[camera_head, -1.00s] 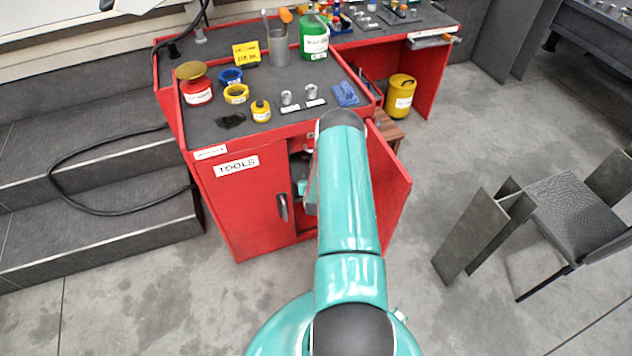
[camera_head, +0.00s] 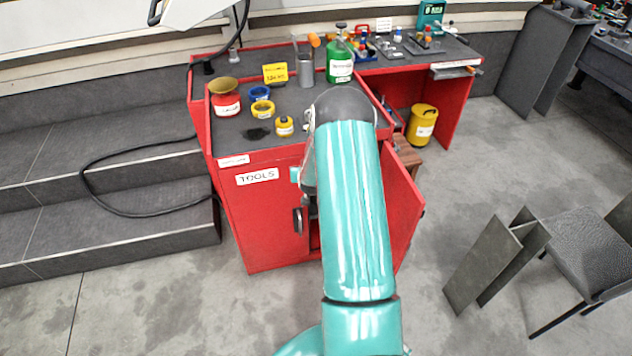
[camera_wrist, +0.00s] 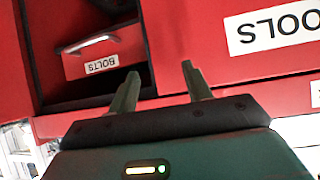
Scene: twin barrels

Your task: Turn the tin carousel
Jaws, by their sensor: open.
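I cannot make out a tin carousel for certain in either view. A red tin with a brass-coloured top (camera_head: 226,103), a blue ring-shaped item (camera_head: 259,92) and yellow ones (camera_head: 262,109) stand on the red tool cabinet's dark top (camera_head: 225,133). My gripper (camera_wrist: 160,70) is open and empty in the wrist view, its two fingers apart in front of the cabinet. A red drawer labelled BOLTS (camera_wrist: 102,52) with a pale handle shows beyond the fingers, upside down. In the head view my arm hides most of the gripper and the cabinet's opening.
The cabinet's right door (camera_head: 403,205) stands open beside my arm. Its left door (camera_head: 262,222) looks shut. A green bottle (camera_head: 340,62) stands at the back. A chair (camera_head: 592,255) and grey metal panels (camera_head: 495,260) stand at right. Steps (camera_head: 110,225) lie at left.

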